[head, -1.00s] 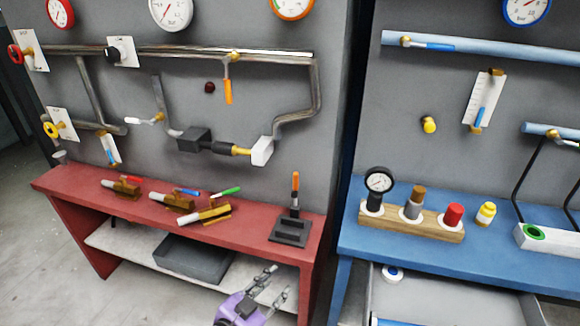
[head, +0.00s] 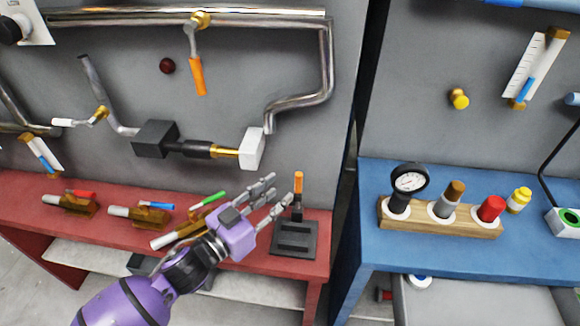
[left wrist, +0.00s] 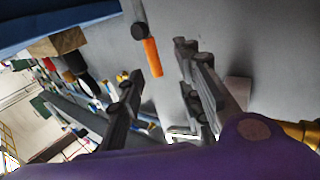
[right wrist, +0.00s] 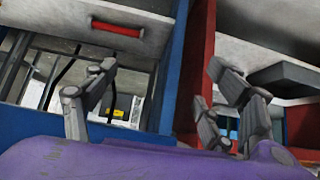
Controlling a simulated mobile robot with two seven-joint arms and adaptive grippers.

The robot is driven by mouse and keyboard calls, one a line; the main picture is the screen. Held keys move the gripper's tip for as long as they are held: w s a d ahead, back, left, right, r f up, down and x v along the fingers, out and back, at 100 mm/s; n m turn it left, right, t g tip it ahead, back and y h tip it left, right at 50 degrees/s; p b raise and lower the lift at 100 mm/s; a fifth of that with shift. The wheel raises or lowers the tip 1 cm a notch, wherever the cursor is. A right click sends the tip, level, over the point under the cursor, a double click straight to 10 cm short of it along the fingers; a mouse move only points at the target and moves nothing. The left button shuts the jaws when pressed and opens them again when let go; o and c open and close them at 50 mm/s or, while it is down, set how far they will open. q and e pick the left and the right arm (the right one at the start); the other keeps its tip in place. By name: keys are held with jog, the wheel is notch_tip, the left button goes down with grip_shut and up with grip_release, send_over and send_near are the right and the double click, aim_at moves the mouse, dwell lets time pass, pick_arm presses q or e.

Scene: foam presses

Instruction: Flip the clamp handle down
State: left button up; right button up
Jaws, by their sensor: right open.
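The toggle clamp stands at the right end of the red bench, on a dark base (head: 294,239). Its handle (head: 298,184) is upright, with a black stem and an orange grip. My left gripper (head: 279,192) is open and empty, just left of the handle. In the left wrist view the orange grip (left wrist: 152,57) shows just past the gap between the two spread fingers, and I see no contact. My right gripper (right wrist: 160,67) is open and empty in the right wrist view, low before the benches. It is not in the head view.
Several small valves with coloured levers, one green-handled (head: 205,202), lie on the red bench (head: 75,225), partly behind my left arm. A pipe with an orange-handled valve (head: 197,76) is on the wall above. The blue bench (head: 375,240) bears a wooden gauge block (head: 470,224).

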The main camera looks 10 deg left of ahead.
aim_at(296, 182)
pick_arm(q)
jog(key=w+d, duration=0.2)
jog(key=d, duration=0.1)
jog(key=shift+w+r, duration=0.25)
jog(key=shift+r, duration=0.1)
jog(key=x, duration=0.2)
jog(key=shift+w+f+p, duration=0.15)
jog(key=shift+w+p, duration=0.15)
jog(key=shift+w+d, duration=0.4)
jog(key=shift+w, duration=0.1)
pick_arm(e)
jog(key=shift+s+d, duration=0.35)
jog(key=shift+s, duration=0.5)
pick_arm(q)
grip_shut()
pick_arm(e)
jog(key=shift+a, duration=0.1)
